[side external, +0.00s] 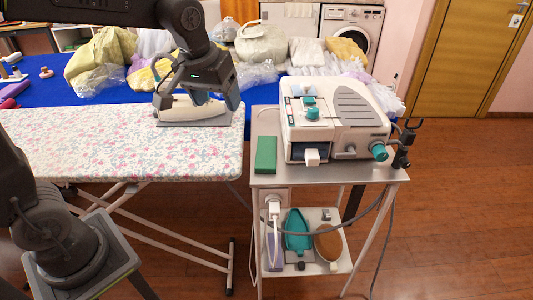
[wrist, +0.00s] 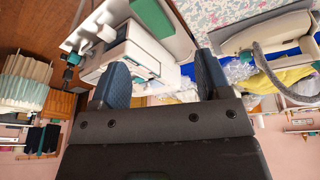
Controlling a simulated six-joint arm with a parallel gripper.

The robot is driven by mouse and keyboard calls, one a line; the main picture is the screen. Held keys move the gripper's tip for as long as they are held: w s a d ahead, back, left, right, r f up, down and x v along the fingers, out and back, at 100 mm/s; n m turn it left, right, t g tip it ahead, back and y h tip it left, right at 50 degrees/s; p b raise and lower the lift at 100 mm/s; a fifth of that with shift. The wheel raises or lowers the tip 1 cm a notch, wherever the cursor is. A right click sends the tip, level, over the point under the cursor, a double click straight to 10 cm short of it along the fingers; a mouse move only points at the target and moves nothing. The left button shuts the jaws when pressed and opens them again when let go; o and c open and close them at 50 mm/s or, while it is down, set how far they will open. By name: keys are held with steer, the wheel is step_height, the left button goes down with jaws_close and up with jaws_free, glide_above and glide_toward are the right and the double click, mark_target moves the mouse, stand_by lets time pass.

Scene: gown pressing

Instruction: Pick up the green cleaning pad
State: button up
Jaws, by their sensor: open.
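The green cleaning pad (side external: 266,154) lies on the left front part of the grey cart top (side external: 340,178), beside the steam station. In the wrist view the green pad (wrist: 152,17) shows at the top, beyond the fingers. My gripper (side external: 214,98) is over the right end of the ironing board, near the iron, left of and above the pad and apart from it. In the wrist view its two fingers (wrist: 160,82) are spread with nothing held between them.
The white steam station (side external: 335,115) with teal knobs fills most of the cart top. The iron (side external: 190,112) rests on the flowered ironing board (side external: 100,140). A cable hangs around the cart. Bagged clothes (side external: 260,45) lie on the blue table behind.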

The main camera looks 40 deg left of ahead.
steer(key=w+f+n+g, duration=0.1)
steer(key=w+f+n, duration=0.1)
steer(key=w+f, duration=0.35)
steer(key=n+g, duration=0.1)
steer(key=n, duration=0.1)
glide_toward(267, 151)
steer(key=shift+y, duration=0.3)
steer(key=f, duration=0.6)
steer(key=w+f, duration=0.1)
steer(key=f, duration=0.2)
steer(key=shift+a, duration=0.3)
steer(key=shift+c, duration=0.2)
steer(key=c, duration=0.5)
steer(key=shift+r, duration=0.1)
